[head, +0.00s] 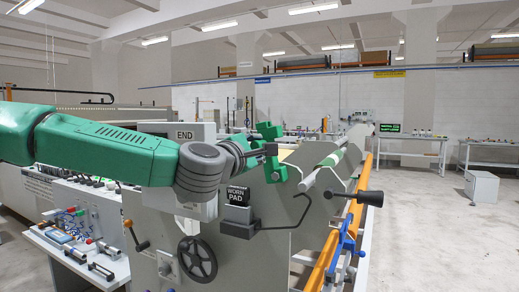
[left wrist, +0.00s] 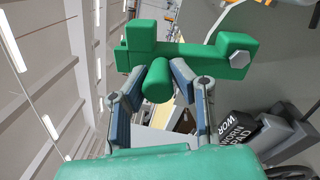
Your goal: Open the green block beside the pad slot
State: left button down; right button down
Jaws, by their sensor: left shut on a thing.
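The green block (head: 268,131) stands at the near end of the grey machine, to the right of my left gripper. In the left wrist view the block (left wrist: 188,52) is a bar with raised ends, a hex bolt at one end and a round green handle (left wrist: 157,82) sticking out towards me. My left gripper (head: 262,150) is shut on this handle; its fingers (left wrist: 170,76) lie on both sides of it. The black box marked WORN PAD (head: 238,194) is below the gripper and also shows in the left wrist view (left wrist: 240,130). My right gripper is out of view.
A bent dark rod (head: 300,212) and a black-knobbed lever (head: 369,198) stick out at the right. A handwheel (head: 197,259) and an orange-knobbed crank (head: 134,237) are lower down. An orange rail (head: 328,258) runs along the machine's right side. Open floor (head: 430,230) lies at the right.

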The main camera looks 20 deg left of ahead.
pick_arm(q)
jog(key=shift+a+r, duration=0.2)
jog(key=shift+r, duration=0.05)
jog(key=c, duration=1.3)
grip_release()
jog(key=shift+w+f, duration=0.1)
jog(key=shift+f, duration=0.05)
jog(key=s+f, duration=0.1)
jog(key=s, duration=1.1)
jog(key=shift+a, duration=0.2)
jog(key=shift+f, duration=0.1)
